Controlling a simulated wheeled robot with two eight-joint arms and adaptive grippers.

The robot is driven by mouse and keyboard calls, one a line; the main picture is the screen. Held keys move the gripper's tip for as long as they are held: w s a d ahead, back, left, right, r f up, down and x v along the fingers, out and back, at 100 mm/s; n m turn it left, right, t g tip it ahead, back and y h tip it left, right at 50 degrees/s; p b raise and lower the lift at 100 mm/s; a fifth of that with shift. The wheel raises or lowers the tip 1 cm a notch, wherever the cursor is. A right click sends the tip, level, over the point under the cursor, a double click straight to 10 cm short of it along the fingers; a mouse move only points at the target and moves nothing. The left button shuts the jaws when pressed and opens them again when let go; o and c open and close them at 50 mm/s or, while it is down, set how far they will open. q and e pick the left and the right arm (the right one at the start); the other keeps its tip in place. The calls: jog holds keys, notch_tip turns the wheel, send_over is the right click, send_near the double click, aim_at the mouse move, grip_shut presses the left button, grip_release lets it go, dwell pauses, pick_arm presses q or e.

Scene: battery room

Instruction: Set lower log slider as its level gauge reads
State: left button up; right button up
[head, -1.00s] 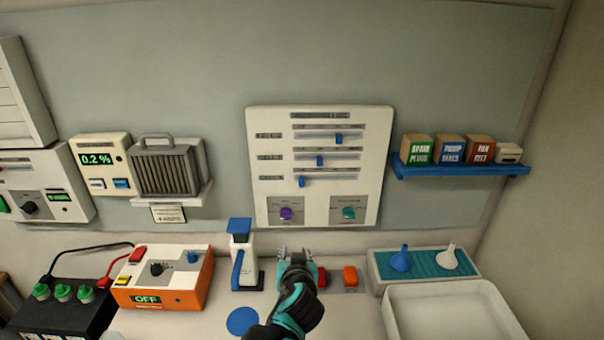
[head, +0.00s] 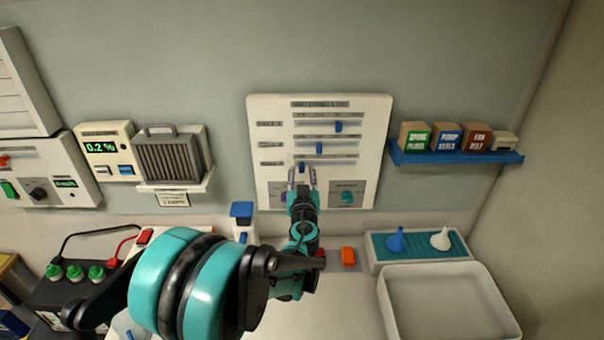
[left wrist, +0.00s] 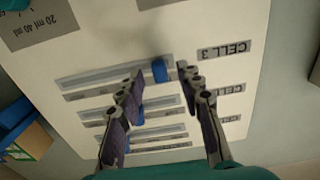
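The white log panel (head: 382,140) on the wall carries three horizontal sliders with blue knobs. The lower slider's knob (head: 301,167) sits near the left end of its track; the middle knob (head: 319,148) and the upper knob (head: 338,127) sit farther right. My left gripper (head: 301,186) is just below the lower knob in the head view. In the left wrist view, which is upside down, the open fingers (left wrist: 160,72) stand on either side of the CELL 3 knob (left wrist: 160,69), with gaps. I cannot make out a level gauge reading. My right gripper is not in view.
Purple and teal dials sit low on the panel, the teal dial (head: 347,197) just right of my gripper. A blue shelf (head: 455,158) with small boxes is to the right. A white tray (head: 390,310) and a red-and-orange switch area (head: 348,256) lie below.

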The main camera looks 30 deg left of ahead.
pick_arm(q)
jog(key=shift+w+a, duration=0.15)
jog(key=shift+w, duration=0.1)
grip_shut()
jog(key=w+d, duration=0.1)
jog(key=d, duration=0.2)
jog(key=w+d, duration=0.2)
jog(key=w+d+b, duration=0.1)
jog(key=w+d, duration=0.1)
jog(key=d, duration=0.1)
jog(key=shift+w+d, duration=0.15)
jog(key=shift+d, duration=0.15)
grip_release()
